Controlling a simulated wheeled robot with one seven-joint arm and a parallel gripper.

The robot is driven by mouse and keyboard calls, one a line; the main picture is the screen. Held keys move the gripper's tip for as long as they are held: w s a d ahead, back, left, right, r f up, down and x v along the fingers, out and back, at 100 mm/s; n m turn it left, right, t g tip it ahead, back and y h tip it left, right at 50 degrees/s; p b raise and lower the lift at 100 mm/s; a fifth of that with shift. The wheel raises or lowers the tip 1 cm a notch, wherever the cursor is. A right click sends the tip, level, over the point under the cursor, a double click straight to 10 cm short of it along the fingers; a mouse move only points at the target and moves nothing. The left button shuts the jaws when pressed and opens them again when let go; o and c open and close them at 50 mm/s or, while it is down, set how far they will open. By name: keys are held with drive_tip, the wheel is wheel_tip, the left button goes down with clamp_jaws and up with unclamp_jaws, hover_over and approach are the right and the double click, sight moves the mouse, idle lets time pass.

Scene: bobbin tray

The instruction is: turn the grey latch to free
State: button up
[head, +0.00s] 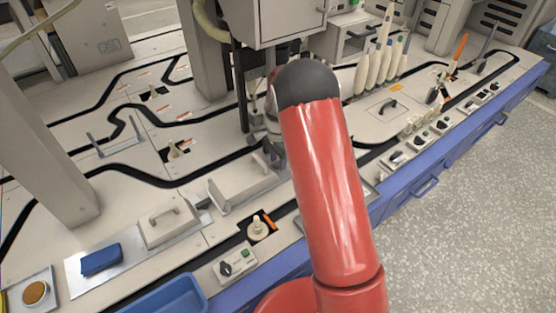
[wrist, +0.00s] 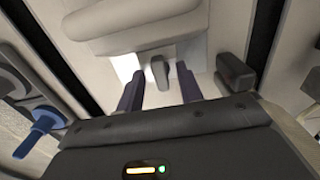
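In the wrist view a small grey latch (wrist: 158,72) stands out from a pale surface, just below a beige rounded housing (wrist: 130,30). My gripper (wrist: 160,76) has its two dark fingers apart, one on each side of the latch. A gap shows between the latch and each finger, so nothing is held. How far the fingertips are from the latch in depth I cannot tell. In the head view my red arm hides the latch and most of my gripper; only a dark part shows beside a beige raised cover (head: 243,180).
A dark block (wrist: 236,72) stands close to the right finger. A blue knob (wrist: 42,125) is at the left of the wrist view. In the head view a cream bobbin (head: 258,229), a switch box (head: 235,263) and a blue tray (head: 165,296) are near the front edge.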

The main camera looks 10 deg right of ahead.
drive_tip(key=shift+f, duration=0.1)
clamp_jaws()
drive_tip(key=shift+n, duration=0.3)
drive_tip(key=n, duration=0.8)
drive_tip(key=shift+d+n, duration=0.1)
drive_tip(key=shift+n, duration=0.2)
drive_tip(key=n, duration=0.4)
drive_tip(key=shift+s+n, duration=0.1)
drive_tip(key=shift+n, duration=0.2)
drive_tip(key=shift+d+n+p, duration=0.1)
drive_tip(key=shift+n+p, duration=0.2)
drive_tip(key=shift+n, duration=1.8)
